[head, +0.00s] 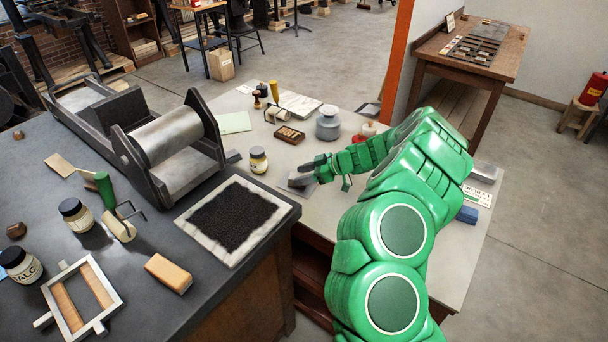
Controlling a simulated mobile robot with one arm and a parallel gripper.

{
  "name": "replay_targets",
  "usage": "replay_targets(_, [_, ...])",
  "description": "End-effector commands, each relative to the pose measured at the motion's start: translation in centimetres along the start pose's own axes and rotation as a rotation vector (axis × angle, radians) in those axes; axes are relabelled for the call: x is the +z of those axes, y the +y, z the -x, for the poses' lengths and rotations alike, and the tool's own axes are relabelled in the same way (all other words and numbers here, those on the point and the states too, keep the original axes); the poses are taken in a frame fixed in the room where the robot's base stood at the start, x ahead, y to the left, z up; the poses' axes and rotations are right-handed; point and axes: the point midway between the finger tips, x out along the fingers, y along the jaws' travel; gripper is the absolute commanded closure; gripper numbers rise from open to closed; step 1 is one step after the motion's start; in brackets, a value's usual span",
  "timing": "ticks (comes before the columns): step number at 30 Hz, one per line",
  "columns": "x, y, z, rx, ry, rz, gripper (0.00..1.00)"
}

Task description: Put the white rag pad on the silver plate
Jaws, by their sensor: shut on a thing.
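My green arm reaches over the light worktop, with my gripper (304,170) low near its left side. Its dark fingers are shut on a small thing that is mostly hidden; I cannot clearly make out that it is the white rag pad. A small flat silver-grey piece (299,184) shows right under the fingertips. It may be the silver plate, and I cannot tell whether the held thing touches it. I make out no other white rag pad on the worktop.
A cream jar (258,160) stands just left of my gripper. A grey lidded pot (328,123), a brown type box (289,136) and a yellow-handled roller (275,100) stand behind. The dark bench with a black-inked slab (238,214) is at left.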

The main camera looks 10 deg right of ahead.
Motion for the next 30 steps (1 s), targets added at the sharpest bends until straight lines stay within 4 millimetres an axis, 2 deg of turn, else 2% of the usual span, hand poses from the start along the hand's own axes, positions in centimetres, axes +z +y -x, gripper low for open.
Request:
replay_targets(3, [0.2,0.0,-0.1,0.000,0.000,0.000,0.77])
replay_targets(4, [0.2,0.0,-0.1,0.000,0.000,0.001,0.44])
replay_targets(9, [0.1,0.0,-0.1,0.000,0.000,0.000,0.22])
replay_targets(20, [-0.1,0.0,0.2,0.001,0.001,0.000,0.22])
replay_targets(25, [-0.1,0.1,2.3,0.002,0.001,0.001,0.22])
replay_targets(30, [-0.2,0.1,5.5,0.002,0.003,0.003,0.22])
